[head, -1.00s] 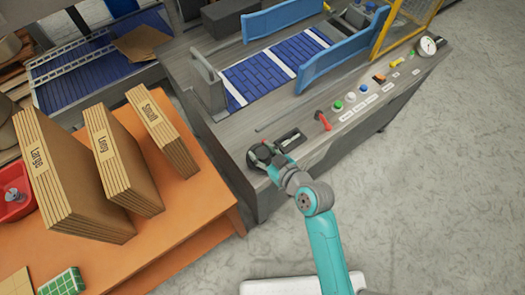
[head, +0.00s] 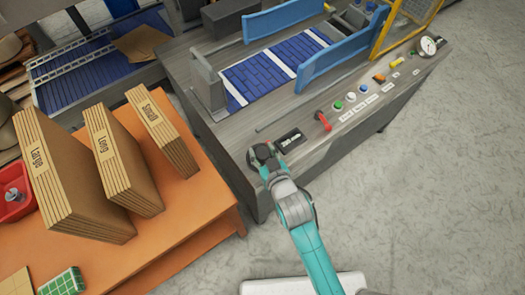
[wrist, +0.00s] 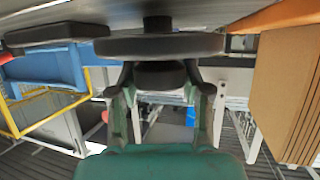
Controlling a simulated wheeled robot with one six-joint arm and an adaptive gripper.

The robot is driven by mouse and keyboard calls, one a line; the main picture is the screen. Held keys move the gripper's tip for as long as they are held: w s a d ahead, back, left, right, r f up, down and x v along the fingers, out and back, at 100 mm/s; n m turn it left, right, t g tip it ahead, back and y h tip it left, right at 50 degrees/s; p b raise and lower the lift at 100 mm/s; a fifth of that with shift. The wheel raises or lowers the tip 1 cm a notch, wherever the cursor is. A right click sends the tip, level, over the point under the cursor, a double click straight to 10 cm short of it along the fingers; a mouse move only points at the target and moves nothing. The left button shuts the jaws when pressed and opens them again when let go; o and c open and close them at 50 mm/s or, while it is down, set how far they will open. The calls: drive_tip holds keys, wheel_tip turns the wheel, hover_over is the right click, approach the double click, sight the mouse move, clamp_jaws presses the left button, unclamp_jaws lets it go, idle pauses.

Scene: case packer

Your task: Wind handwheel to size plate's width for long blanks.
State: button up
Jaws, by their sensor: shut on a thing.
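The dark handwheel (head: 253,160) sits on the near left corner of the grey machine top, mostly covered by my gripper (head: 264,160). In the wrist view its round disc (wrist: 160,45) spans the top, with a dark knob (wrist: 160,76) on it. My gripper (wrist: 160,90) is shut on that knob, one finger on each side. A small dark plate (head: 291,140) with pale marks lies just right of the wheel; its marks are too small to read. The Long blanks (head: 125,165) stand between the Large and Small stacks on the orange table.
The Large (head: 60,180) and Small (head: 163,135) stacks flank the Long one. A red lever (head: 323,121), several buttons and a gauge (head: 428,45) line the machine's front edge. Blue guides (head: 340,58) stand on top. The floor at right is clear.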

drive_tip(key=o, duration=1.2)
drive_tip(key=shift+c, duration=0.2)
drive_tip(key=v, duration=1.2)
drive_tip(key=s+d+r+m+t+h, duration=0.1)
drive_tip(key=s+d, duration=0.5)
drive_tip(key=s, duration=0.6)
drive_tip(key=s+d+r+m+h, duration=0.2)
drive_tip(key=s+d, duration=0.4)
drive_tip(key=s, duration=0.6)
drive_tip(key=shift+d+r+t+h, duration=0.4)
drive_tip(key=shift+r+h, duration=0.1)
drive_tip(key=shift+r, duration=0.2)
